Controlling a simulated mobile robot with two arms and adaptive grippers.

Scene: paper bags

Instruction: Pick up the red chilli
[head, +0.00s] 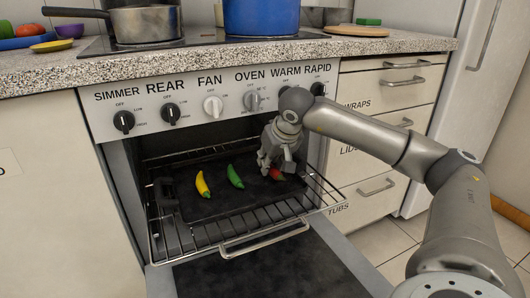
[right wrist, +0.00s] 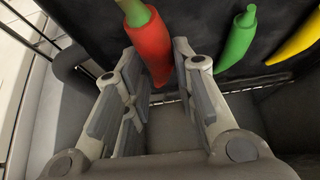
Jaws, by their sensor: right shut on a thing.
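The red chilli (head: 277,173) lies at the right side of a dark tray (head: 212,208) in the open oven, partly hidden by my right gripper (head: 271,165). In the right wrist view, the red chilli (right wrist: 148,48), with its green stem end at the top, sits between the two fingers of my right gripper (right wrist: 155,62). The right gripper is shut on it, with the chilli low at tray level. My left gripper is not in view.
A yellow chilli (head: 203,184) and a green chilli (head: 235,176) lie on the tray to the left. The tray rests on a wire rack (head: 234,229) above the lowered oven door (head: 270,277). The oven's control panel and knobs overhang the opening. Drawers (head: 385,140) stand at the right.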

